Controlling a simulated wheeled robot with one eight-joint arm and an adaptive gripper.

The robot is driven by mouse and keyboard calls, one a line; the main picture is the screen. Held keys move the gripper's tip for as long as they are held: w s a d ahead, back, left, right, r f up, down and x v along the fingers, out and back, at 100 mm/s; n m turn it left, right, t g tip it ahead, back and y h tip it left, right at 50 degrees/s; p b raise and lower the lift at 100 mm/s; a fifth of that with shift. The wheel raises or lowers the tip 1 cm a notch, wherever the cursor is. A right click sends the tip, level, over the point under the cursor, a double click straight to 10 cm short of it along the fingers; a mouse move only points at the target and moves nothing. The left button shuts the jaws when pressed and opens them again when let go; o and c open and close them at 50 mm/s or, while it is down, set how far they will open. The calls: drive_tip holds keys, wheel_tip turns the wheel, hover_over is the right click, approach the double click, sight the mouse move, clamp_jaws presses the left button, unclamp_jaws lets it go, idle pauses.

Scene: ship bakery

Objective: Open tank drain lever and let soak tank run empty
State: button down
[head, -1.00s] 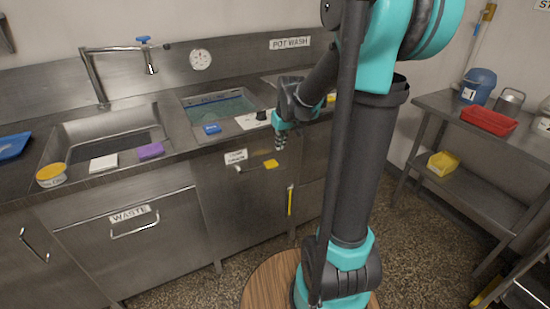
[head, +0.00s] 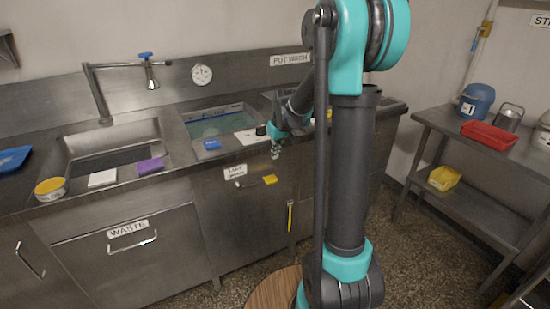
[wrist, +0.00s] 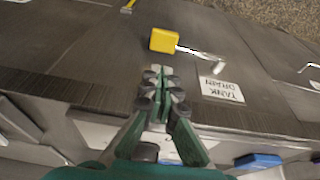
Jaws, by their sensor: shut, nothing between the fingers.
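The drain lever has a thin metal rod (head: 246,185) and a yellow handle (head: 270,180). It sits on the cabinet front below the counter edge, by the TANK DRAIN label (head: 235,173). The rod lies roughly level, with the handle at its right end. The handle also shows in the wrist view (wrist: 163,40), just beyond my fingertips. My gripper (head: 275,153) is shut and empty, above the handle and apart from it; its closed fingers show in the wrist view (wrist: 161,80). The soak tank (head: 184,112) holds teal water (head: 215,127).
A blue sponge (head: 212,145) lies at the tank's front edge. A dark knob (head: 261,130) is close to my gripper. A yellow strip (head: 290,215) hangs lower right of the lever. The WASTE drawer (head: 135,255) is at left. Floor is open before the right shelf (head: 490,165).

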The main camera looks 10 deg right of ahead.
approach(272, 178)
drive_tip(key=x, duration=0.5)
drive_tip(key=shift+w+a+f, duration=0.1)
drive_tip(key=shift+w+f, duration=0.05)
drive_tip(key=shift+f, duration=0.6)
